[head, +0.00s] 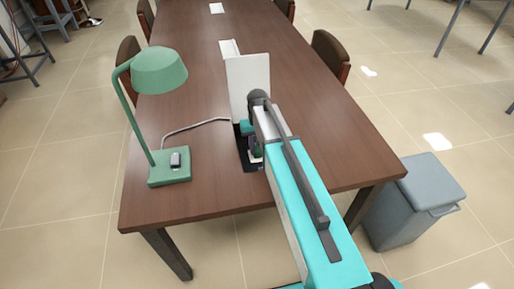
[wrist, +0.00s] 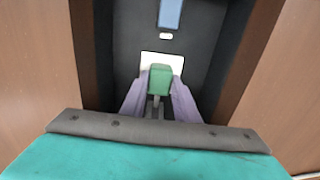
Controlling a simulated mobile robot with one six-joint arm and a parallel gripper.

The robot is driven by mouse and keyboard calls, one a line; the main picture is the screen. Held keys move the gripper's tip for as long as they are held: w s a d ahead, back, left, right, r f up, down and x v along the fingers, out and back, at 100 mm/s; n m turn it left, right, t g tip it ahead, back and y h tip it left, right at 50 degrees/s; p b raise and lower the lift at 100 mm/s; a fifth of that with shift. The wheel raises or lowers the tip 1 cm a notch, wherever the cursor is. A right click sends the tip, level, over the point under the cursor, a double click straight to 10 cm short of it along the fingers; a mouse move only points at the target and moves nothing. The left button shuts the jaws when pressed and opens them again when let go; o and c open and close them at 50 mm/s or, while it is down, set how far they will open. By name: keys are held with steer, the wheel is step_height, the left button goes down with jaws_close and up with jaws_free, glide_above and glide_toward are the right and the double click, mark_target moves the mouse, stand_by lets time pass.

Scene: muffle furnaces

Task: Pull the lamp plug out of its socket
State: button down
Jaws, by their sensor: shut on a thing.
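The green plug (wrist: 160,76) is between the two pale purple fingers of my gripper (wrist: 161,88) in the wrist view, and the gripper is shut on it. Behind the plug is a white socket plate (wrist: 175,60) on a dark panel. The plug covers the plate's middle, so I cannot tell whether its pins are in the socket. In the head view the green lamp (head: 159,72) stands on the table at left. Its grey cord (head: 195,126) runs right toward my gripper, where my arm hides the plug and socket.
The brown table (head: 215,75) has a dark unit (head: 243,158) with an upright white panel (head: 247,78) by my gripper. Chairs (head: 330,55) line the table sides. A grey bin (head: 412,200) stands on the floor at right. The tabletop between lamp and unit is clear except for the cord.

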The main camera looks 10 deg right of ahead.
mark_target(257, 149)
steer(key=shift+w+r+p, duration=0.1)
steer(key=shift+r+p, duration=0.75)
steer(key=shift+r, duration=1.1)
steer(key=c, duration=1.4)
jaws_free()
steer(key=shift+r, duration=0.1)
steer(key=shift+o, duration=0.2)
steer(key=shift+r, duration=0.1)
step_height(257, 149, up, 14)
steer(key=b, duration=0.1)
steer(key=shift+f+b, duration=0.25)
steer(key=shift+b, duration=0.1)
